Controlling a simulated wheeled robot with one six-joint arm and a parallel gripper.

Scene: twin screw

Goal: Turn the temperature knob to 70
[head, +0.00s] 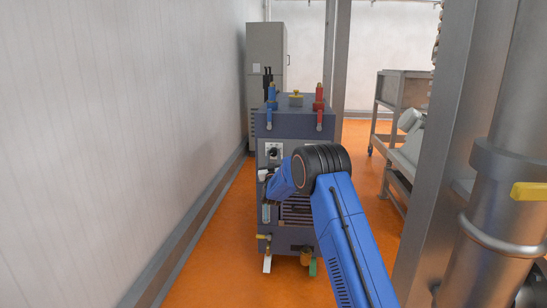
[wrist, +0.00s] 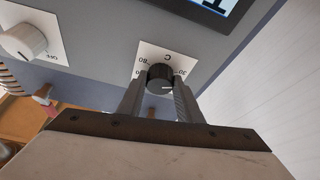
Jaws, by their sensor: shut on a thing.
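The temperature knob (wrist: 161,77) is a black dial on a white plate (wrist: 147,52) marked with a C and numbers, some of them hidden. My gripper (wrist: 160,95) has one finger on each side of the knob and is shut on it. A pale pointer line shows on the right part of the knob's face in the wrist view. I cannot tell which number it points to. In the head view the blue-grey machine (head: 293,124) stands ahead, and my blue arm reaches to its front and hides much of the panel and the gripper.
A grey on/off knob (wrist: 24,41) on its own white plate is left of the temperature knob in the wrist view. A display (wrist: 207,8) is close to it. Red (head: 319,105) and blue levers stand on the machine. A white wall (head: 120,120) is left; steel posts and pipes are right.

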